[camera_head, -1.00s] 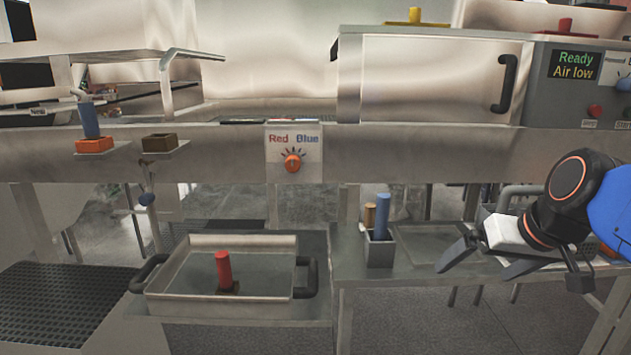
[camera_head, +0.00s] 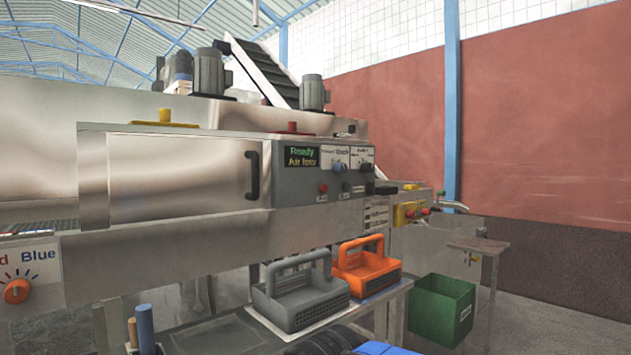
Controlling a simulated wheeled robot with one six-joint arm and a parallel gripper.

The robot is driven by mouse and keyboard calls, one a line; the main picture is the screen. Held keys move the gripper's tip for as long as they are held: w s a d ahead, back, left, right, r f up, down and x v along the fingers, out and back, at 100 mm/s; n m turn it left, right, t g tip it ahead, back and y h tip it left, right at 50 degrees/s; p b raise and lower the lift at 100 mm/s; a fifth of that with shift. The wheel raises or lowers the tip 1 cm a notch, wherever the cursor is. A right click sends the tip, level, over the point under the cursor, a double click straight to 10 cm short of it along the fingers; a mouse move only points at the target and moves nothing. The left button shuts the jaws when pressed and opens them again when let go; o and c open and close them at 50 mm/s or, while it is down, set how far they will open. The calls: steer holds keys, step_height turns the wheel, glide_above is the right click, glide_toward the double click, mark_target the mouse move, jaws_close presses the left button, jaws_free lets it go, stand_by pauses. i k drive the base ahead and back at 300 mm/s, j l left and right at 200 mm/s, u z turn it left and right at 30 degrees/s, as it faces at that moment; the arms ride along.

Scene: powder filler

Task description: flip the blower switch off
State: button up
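A grey control panel (camera_head: 335,174) sits on the right end of the metal machine, with a display (camera_head: 301,156) reading "Ready" and "Air low". Two rotary switches stand beside the display, a left one (camera_head: 340,166) and a right one (camera_head: 366,166), on white label plates. The label text is too small to tell surely which is the blower switch, or how it is set. A red button (camera_head: 323,188) and a dark one are below. Only part of my arm shows at the bottom edge; my gripper is out of view.
A grey basket (camera_head: 300,300) and an orange basket (camera_head: 366,270) stand on the bench below the panel. A green bin (camera_head: 441,310) is to the right. A yellow button box (camera_head: 408,213) is farther right. A Red/Blue dial (camera_head: 16,291) is at far left.

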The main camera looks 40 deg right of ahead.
mark_target(371, 185)
steer(key=z, duration=1.4)
